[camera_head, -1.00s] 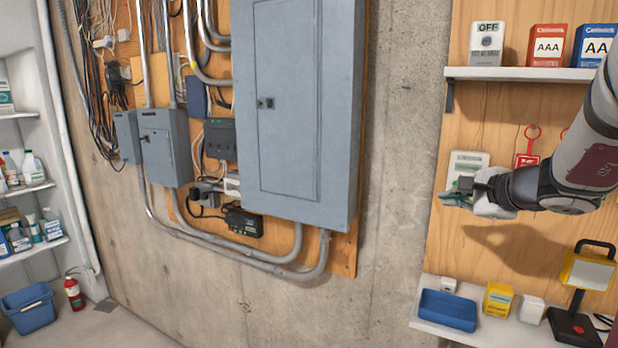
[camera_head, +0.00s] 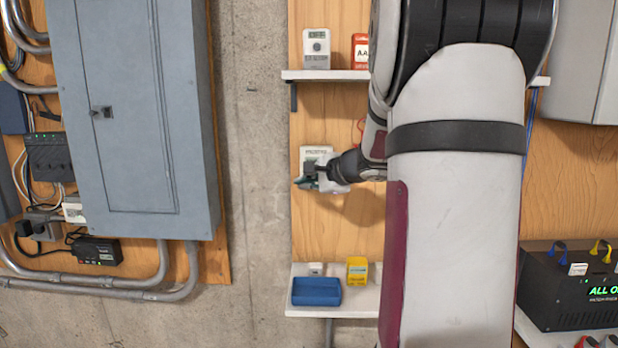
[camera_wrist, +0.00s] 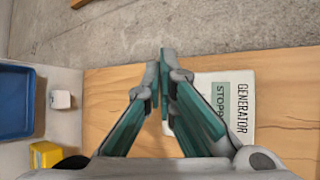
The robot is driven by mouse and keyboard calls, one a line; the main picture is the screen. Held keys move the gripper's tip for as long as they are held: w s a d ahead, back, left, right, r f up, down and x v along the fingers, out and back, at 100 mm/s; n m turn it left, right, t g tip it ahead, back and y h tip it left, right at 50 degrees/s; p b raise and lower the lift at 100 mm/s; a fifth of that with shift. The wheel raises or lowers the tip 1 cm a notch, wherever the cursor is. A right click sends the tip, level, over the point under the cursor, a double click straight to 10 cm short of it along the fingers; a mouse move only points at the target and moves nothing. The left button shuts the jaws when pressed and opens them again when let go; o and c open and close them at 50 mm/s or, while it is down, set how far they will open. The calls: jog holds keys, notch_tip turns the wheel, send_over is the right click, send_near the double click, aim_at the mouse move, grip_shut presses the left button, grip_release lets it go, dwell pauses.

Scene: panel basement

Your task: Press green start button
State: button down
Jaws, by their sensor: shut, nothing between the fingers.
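The white generator panel (camera_head: 317,154) is mounted on the plywood wall. In the wrist view the panel (camera_wrist: 240,88) shows the word GENERATOR and a green display whose visible letters begin STOPP. My gripper (camera_head: 304,183) is shut and empty in front of the panel's lower part. In the wrist view its teal fingertips (camera_wrist: 160,82) are together beside the panel's left edge, and the right finger covers part of the panel. I see no green start button; part of the panel is hidden behind the gripper. I cannot tell whether the fingertips touch anything.
An upper shelf (camera_head: 325,75) holds a white device (camera_head: 316,48) and a red battery box (camera_head: 360,50). Below are a blue tray (camera_head: 316,292) and a yellow box (camera_head: 357,270). A grey electrical cabinet (camera_head: 140,110) is left. A black unit (camera_head: 570,285) is right.

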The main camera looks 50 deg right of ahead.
jog(key=shift+w+d, duration=1)
jog(key=shift+d, duration=0.2)
jog(key=shift+w+d+b, duration=0.1)
jog(key=shift+b, duration=0.2)
dwell(0.4)
jog(key=shift+w+d, duration=0.2)
jog(key=shift+w+d, duration=0.25)
jog(key=shift+d, duration=0.05)
dwell(0.9)
jog(key=shift+s+a, duration=0.1)
jog(key=shift+s+a+b, duration=0.4)
jog(key=shift+s+a, duration=0.05)
jog(key=shift+a, duration=0.05)
jog(key=shift+s+a, duration=0.1)
dwell(0.4)
jog(key=shift+s+a+b, duration=0.35)
jog(key=shift+s+a, duration=1.2)
jog(key=shift+a, duration=0.25)
